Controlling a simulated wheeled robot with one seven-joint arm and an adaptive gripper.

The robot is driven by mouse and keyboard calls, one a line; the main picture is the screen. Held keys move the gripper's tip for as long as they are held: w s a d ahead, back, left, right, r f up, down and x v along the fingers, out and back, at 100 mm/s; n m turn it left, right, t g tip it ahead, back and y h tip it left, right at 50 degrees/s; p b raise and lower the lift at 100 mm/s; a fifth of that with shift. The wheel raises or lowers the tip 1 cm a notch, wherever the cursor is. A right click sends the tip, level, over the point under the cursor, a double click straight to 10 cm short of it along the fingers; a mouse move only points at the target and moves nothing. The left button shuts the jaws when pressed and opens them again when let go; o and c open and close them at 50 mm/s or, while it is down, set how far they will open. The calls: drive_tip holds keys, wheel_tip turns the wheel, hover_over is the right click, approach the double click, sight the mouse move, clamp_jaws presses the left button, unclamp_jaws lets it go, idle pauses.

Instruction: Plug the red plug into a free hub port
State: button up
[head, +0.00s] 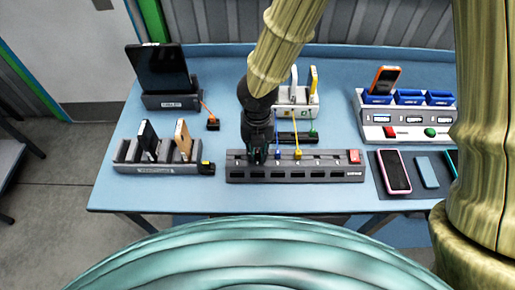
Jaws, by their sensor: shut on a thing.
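The hub (315,177) is a long grey strip lying along the front of the blue table, with a row of ports. A blue plug (277,154) and a yellow plug (298,154) with its yellow cable stand in its top. My gripper (257,156) points down at the left part of the hub, left of the blue plug. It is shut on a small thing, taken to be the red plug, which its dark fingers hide. I cannot tell whether that plug touches a port or is above it. The top right of the hub shows no plugs.
A red switch (354,156) is at the hub's right end. A tablet stand (172,101), an orange plug (213,123) and a phone rack (140,166) are on the left. A white charging station (408,132) and a pink phone (394,171) are on the right. A green plug (313,133) lies behind the hub.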

drive_tip(key=o, duration=1.3)
drive_tip(key=shift+c, duration=0.2)
drive_tip(key=shift+r, duration=0.1)
drive_tip(key=shift+r+p, duration=3.45)
drive_tip(key=shift+p, duration=0.25)
